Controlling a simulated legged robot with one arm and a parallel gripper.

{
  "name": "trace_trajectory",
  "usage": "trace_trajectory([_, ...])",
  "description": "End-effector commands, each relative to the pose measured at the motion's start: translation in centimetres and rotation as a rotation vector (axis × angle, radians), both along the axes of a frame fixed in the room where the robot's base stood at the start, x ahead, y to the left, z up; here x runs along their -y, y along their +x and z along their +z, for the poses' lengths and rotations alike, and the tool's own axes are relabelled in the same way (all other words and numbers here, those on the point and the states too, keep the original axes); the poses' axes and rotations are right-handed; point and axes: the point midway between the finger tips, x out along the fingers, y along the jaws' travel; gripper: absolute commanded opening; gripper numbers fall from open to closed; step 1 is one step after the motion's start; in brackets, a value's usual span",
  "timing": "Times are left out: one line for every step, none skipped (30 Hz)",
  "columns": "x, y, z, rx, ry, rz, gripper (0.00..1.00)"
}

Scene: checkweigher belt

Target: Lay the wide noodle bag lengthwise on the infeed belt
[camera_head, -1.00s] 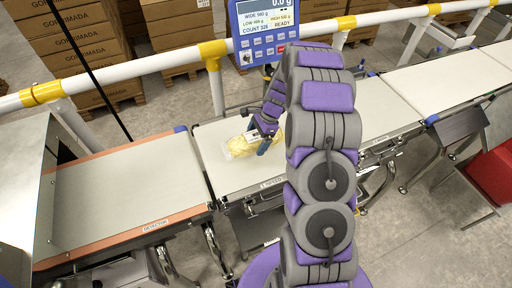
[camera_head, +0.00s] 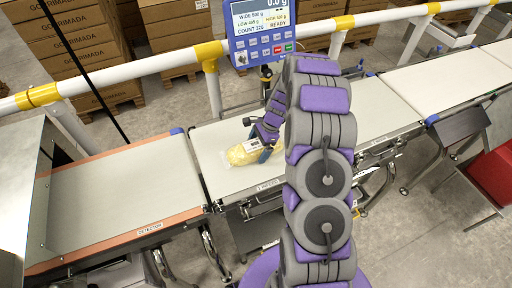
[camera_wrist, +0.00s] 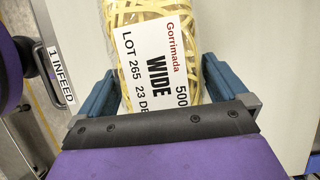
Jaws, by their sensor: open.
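The wide noodle bag (camera_head: 240,154) is a clear bag of yellow noodles with a white label reading WIDE. It lies on the pale infeed belt (camera_head: 213,139), near that belt's left part. In the wrist view the bag (camera_wrist: 191,20) lies between the two blue fingers of my gripper (camera_wrist: 158,88), with some gap visible beside it. My gripper also shows in the head view (camera_head: 262,150), low at the bag's right end. It is open. Part of the bag is hidden behind my gripper. The wrist view shows the 1 INFEED label (camera_wrist: 61,75) on the belt's side.
The detector belt (camera_head: 120,195) with orange edges lies to the left, beside a metal housing (camera_head: 22,190). A blue weigher display (camera_head: 262,30) reading 0.0 g stands behind on a white and yellow rail (camera_head: 130,69). A red bin (camera_head: 495,172) is at far right.

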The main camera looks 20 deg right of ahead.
Motion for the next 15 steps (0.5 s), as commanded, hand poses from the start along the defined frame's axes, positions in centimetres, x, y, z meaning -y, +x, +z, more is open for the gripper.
trace_trajectory([0.1, 0.0, 0.3, 0.001, -0.001, 0.000, 1.00])
trace_trajectory([0.1, 0.0, 0.4, 0.001, -0.002, 0.000, 1.00])
trace_trajectory([0.0, 0.1, 0.8, 0.002, -0.003, 0.000, 1.00])
trace_trajectory([0.0, 0.1, 1.1, 0.003, -0.005, 0.001, 1.00])
trace_trajectory([0.1, 0.1, 1.4, 0.003, -0.006, 0.001, 1.00])
trace_trajectory([0.2, 0.1, 1.9, 0.003, -0.006, 0.001, 1.00])
trace_trajectory([0.2, 0.1, 2.4, 0.003, -0.008, 0.001, 1.00])
trace_trajectory([0.3, 0.0, 2.8, 0.003, -0.009, 0.001, 1.00])
trace_trajectory([0.4, 0.0, 3.5, 0.002, -0.010, 0.001, 1.00])
trace_trajectory([0.6, 0.0, 4.0, 0.002, -0.010, 0.001, 1.00])
trace_trajectory([0.8, 0.0, 4.5, 0.002, -0.011, 0.001, 1.00])
trace_trajectory([1.1, 0.0, 5.3, 0.002, -0.012, 0.001, 1.00])
trace_trajectory([1.4, 0.0, 5.9, 0.003, -0.012, 0.001, 1.00])
trace_trajectory([1.7, 0.1, 6.4, 0.003, -0.011, 0.001, 1.00])
trace_trajectory([2.2, 0.0, 7.2, 0.003, -0.009, 0.001, 1.00])
